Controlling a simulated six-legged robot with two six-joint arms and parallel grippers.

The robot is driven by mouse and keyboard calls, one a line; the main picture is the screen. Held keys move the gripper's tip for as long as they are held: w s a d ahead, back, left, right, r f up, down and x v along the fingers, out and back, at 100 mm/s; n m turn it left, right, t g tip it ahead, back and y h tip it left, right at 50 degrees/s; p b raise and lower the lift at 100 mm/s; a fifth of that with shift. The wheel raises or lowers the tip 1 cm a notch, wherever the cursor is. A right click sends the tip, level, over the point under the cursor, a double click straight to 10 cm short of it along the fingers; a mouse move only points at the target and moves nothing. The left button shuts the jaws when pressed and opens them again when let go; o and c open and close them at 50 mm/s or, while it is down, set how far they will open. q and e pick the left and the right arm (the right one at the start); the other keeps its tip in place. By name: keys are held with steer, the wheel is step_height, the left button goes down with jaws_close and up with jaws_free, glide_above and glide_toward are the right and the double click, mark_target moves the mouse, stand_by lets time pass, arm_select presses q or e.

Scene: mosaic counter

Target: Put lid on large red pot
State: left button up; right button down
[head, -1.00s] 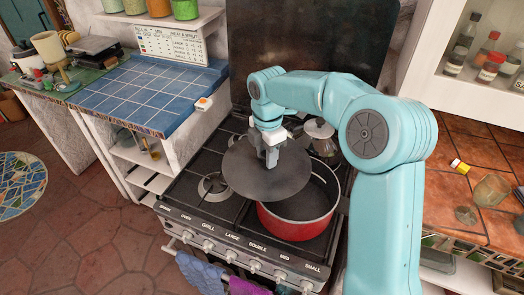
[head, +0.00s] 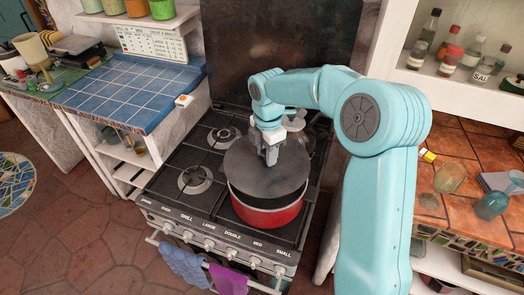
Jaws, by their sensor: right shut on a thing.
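The large red pot (head: 266,213) stands on the front right part of the stove. A dark grey round lid (head: 248,178) is over the pot's mouth and hides nearly all of its inside. The lid reaches past the pot's rim on the left, and a thin light rim shows below its front edge. I cannot tell whether the lid rests on the rim or hovers just above it. My right gripper (head: 271,156) is shut on the lid's handle, which the fingers mostly hide. My left gripper is not in view.
The black stove top (head: 185,150) has free burners left of the pot. A blue tiled counter (head: 130,90) lies to the left. A silvery kettle-like item, partly hidden, stands behind my gripper. A tiled counter (head: 460,160) with glasses is at the right. Towels (head: 185,265) hang in front.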

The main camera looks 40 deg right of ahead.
steer(key=shift+d, duration=0.3)
steer(key=shift+d+f, duration=0.1)
steer(key=shift+w+a+f+b, duration=0.1)
steer(key=shift+a+f+b, duration=0.1)
steer(key=shift+f+b, duration=0.65)
step_height(320, 180, down, 3)
steer(key=shift+d+r+b, duration=0.1)
steer(key=shift+d+b, duration=0.05)
steer(key=shift+b, duration=1)
steer(key=shift+f+b, duration=0.3)
steer(key=shift+f, duration=0.2)
steer(key=shift+f, duration=0.5)
